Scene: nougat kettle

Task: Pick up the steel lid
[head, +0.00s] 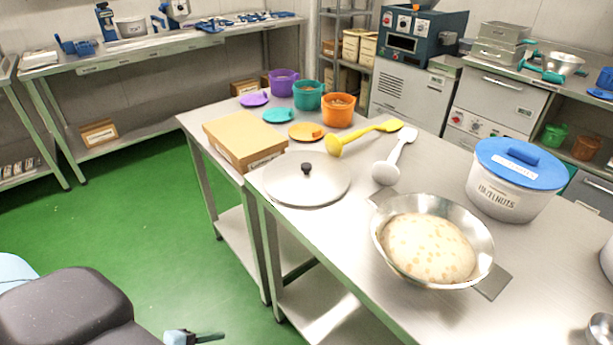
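The steel lid (328,184) lies flat on the steel table, near its left edge. It is a round grey disc with a black knob in the middle, knob up. Nothing touches the knob. My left arm shows at the bottom left. A small part of what looks like my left gripper (190,338) shows at the bottom edge, low and well away from the lid, over the green floor. Most of it is cut off, so its opening cannot be told. My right gripper is not seen.
An open steel pan (481,232) with a pale mix stands right of the lid. A cardboard box (228,134) sits close behind the lid. The table's left edge is close to the lid.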

